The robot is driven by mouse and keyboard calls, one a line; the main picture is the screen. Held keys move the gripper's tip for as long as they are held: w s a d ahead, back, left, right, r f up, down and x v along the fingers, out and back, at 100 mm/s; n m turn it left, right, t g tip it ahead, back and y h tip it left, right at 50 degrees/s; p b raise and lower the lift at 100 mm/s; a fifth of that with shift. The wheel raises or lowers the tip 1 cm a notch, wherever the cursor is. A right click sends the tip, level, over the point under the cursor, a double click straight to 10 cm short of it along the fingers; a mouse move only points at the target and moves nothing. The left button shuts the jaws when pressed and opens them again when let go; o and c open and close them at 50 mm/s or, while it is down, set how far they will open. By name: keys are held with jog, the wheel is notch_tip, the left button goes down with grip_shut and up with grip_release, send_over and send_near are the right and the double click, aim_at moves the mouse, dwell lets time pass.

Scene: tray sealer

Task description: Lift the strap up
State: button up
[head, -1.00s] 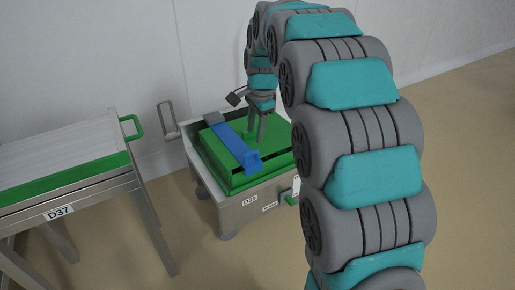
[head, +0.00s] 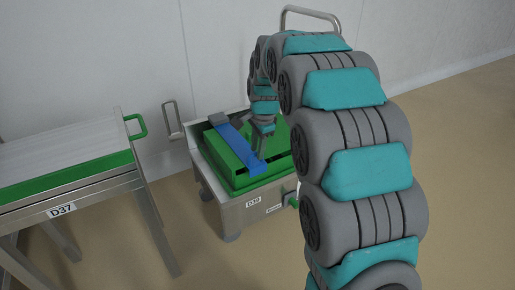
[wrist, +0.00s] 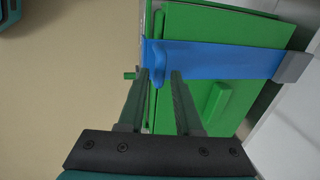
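The blue strap (head: 235,143) lies across the green lid (head: 222,158) of the tray sealer, from a grey end piece at the back to its near end. In the wrist view the strap (wrist: 215,60) spans the lid, with a rounded blue tab at its left end. My gripper (head: 258,152) is low over the near part of the strap. In the wrist view my gripper (wrist: 161,75) has its fingers apart, with the tab seen between the fingertips. I cannot tell whether they touch it.
A table marked D37 (head: 62,211) with a green edge is at the left. A white wall is close behind. The floor in front is clear.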

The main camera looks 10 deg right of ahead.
grip_shut()
dwell(1.1)
